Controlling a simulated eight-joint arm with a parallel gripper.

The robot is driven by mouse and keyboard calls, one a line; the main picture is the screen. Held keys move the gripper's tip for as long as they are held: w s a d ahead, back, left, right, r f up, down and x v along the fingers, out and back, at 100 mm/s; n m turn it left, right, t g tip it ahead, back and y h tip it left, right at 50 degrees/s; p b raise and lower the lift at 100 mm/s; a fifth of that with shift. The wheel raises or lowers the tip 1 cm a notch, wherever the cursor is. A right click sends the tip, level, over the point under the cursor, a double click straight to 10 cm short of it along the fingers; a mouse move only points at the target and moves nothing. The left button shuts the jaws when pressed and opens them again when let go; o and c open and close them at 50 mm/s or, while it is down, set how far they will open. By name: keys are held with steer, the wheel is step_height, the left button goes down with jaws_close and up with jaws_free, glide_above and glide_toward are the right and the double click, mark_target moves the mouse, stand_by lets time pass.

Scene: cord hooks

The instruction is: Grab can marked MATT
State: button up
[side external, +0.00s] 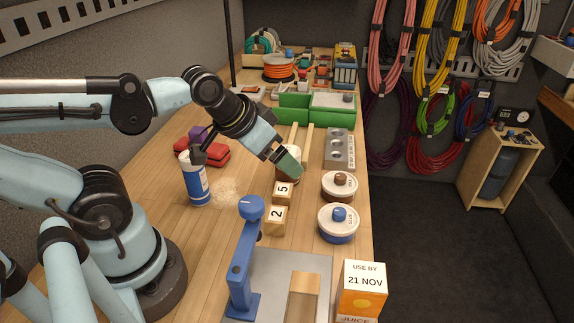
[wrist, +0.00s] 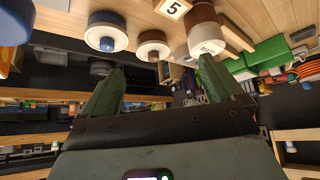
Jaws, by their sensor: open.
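A white and brown can (side external: 293,150) stands on the wooden bench, partly hidden behind my gripper (side external: 291,167) in the side view.
A brown-knobbed tin (side external: 338,187) and a blue-knobbed tin (side external: 338,224) stand near the bench's right edge. Number blocks (side external: 275,219), a blue-and-white spray can (side external: 196,182), a grey holed block (side external: 338,148) and a blue stand (side external: 244,260) are around. Wooden rails and green bins (side external: 294,107) lie behind.

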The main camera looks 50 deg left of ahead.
steer(key=w+a+f+n+t+h, duration=0.15)
steer(key=a+n+h, duration=0.4)
steer(key=n, duration=0.85)
steer(key=w+a+f+n+t+h, duration=0.1)
steer(key=a+f+n+t+h, duration=0.15)
steer(key=a+n, duration=0.9)
steer(key=shift+w+d+f+n, duration=0.55)
steer(key=shift+w+d, duration=0.3)
steer(key=shift+d, duration=0.5)
steer(key=shift+w+d+f+n, duration=0.55)
steer(key=shift+w+d, duration=0.25)
steer(key=shift+d, duration=0.55)
steer(key=shift+w+d+f+n, duration=0.4)
steer(key=shift+w+d+n, duration=0.35)
steer(key=shift+d, duration=0.6)
steer(key=shift+w, duration=0.1)
steer(key=c, duration=1.6)
steer(key=shift+c, duration=0.5)
steer(key=shift+r, duration=0.15)
